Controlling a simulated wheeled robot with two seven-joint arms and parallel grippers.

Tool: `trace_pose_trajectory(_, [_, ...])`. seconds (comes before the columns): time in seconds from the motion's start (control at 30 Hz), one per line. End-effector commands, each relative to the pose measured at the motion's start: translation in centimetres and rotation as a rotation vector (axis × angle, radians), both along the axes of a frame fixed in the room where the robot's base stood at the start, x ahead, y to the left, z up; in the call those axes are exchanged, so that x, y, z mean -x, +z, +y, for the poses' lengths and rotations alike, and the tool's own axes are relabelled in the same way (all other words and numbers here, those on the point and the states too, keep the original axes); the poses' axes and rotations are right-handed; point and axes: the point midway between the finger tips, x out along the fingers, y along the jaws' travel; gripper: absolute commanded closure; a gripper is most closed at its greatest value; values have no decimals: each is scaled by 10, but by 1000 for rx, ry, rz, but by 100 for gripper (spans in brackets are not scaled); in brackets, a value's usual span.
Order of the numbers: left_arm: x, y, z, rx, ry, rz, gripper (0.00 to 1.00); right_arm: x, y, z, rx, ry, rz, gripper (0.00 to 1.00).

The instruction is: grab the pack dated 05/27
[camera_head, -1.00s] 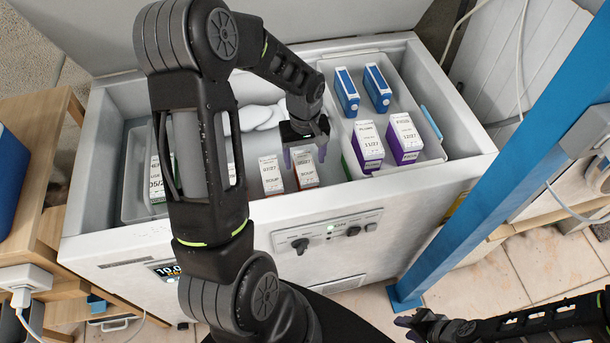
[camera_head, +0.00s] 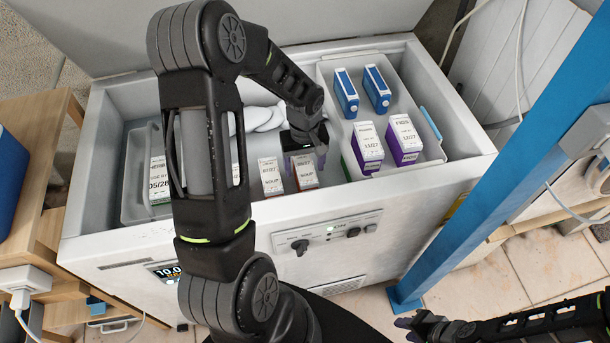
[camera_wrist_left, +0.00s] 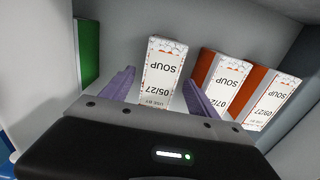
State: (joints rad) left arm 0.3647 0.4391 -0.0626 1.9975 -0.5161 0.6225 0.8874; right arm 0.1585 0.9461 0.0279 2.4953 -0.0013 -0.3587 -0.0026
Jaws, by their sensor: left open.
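The pack dated 05/27 (camera_wrist_left: 163,72), a white-labelled soup carton, stands in the freezer chest and shows in the head view (camera_head: 306,172) just below my left gripper (camera_head: 305,154). In the left wrist view my left gripper (camera_wrist_left: 161,88) is open, its purple fingers on either side of this pack's upper end. I cannot tell whether they touch it. Beside it stands a soup pack dated 07/27 (camera_wrist_left: 226,85), with orange sides. A third soup pack (camera_wrist_left: 270,103) is further right; its date is hard to read. My right gripper (camera_head: 405,324) is low at the right, outside the chest.
The freezer's front wall (camera_head: 390,196) is close to the soup packs. A grey tray (camera_head: 401,103) on the right holds blue packs and purple-sided packs. A pack dated 05/28 (camera_head: 159,180) stands at the left. A blue post (camera_head: 500,170) rises to the right.

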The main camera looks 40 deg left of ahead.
Motion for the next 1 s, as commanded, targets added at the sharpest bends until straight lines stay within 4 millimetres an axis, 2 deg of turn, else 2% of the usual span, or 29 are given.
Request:
trace_pose_trajectory(0.23, [0,-35,-2,1,-1,3,31,0,-1,0,0,0,0,68])
trace_pose_trajectory(0.37, [0,-47,-2,1,0,1,31,0,-1,0,0,0,0,68])
trace_pose_trajectory(1.0, [-1,-48,-2,1,0,0,33,0,-1,0,0,0,0,68])
